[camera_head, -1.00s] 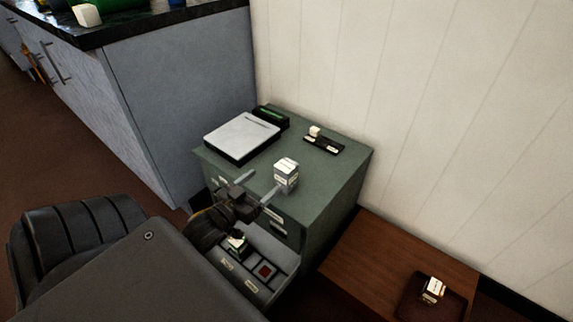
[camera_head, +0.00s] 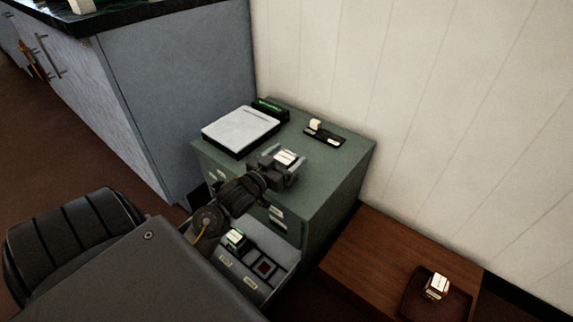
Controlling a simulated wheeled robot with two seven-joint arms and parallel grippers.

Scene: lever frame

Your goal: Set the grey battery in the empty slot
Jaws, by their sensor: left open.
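A pale grey-white block (camera_head: 287,156), which looks like the grey battery, stands on top of the green cabinet (camera_head: 335,165). My left gripper (camera_head: 286,162) is open at this block, with its fingers on either side; I cannot tell whether they touch it. An open drawer (camera_head: 282,255) below holds a row of compartments. One holds a green-and-white block (camera_head: 235,240). Another, a dark square slot with a red floor (camera_head: 264,268), looks empty. My forearm hides part of the drawer. My right gripper is not in view.
A flat white-topped device (camera_head: 240,130) and a small black holder with a white block (camera_head: 323,132) sit on the cabinet. A wooden table (camera_head: 375,250) at right carries a dark tray (camera_head: 415,295) with another pale block (camera_head: 437,286). A wall rises behind.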

